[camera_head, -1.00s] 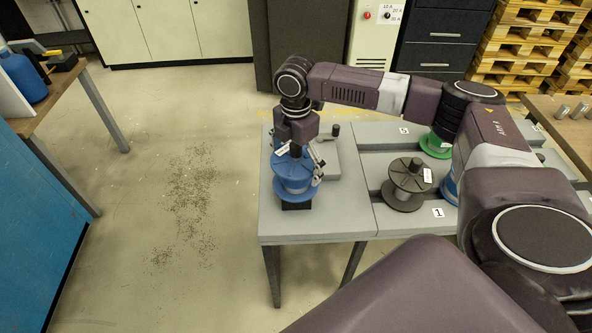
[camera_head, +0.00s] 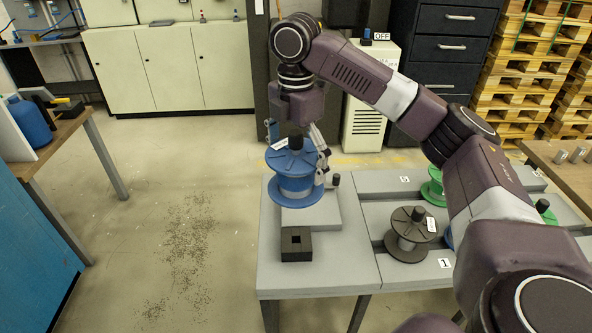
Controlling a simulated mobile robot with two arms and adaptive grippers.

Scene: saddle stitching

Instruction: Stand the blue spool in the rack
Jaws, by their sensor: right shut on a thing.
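A blue spool (camera_head: 295,185) with a dark hub on top and a white label hangs upright in my right gripper (camera_head: 297,145), which is shut on it. The spool is above the left part of the grey table, higher than a black square block (camera_head: 296,245) with a hole in its top. The rack (camera_head: 378,220) is the grey slotted part to the right, with number labels such as "1". A dark grey spool (camera_head: 409,235) stands in its front lane. Another blue spool is mostly hidden behind my right arm. My left gripper is out of view.
A green spool (camera_head: 436,188) stands at the back of the rack, partly behind my arm. A small dark peg (camera_head: 336,180) rises from a grey plate near the held spool. A side bench with a blue bottle (camera_head: 31,123) is at far left; open floor lies between.

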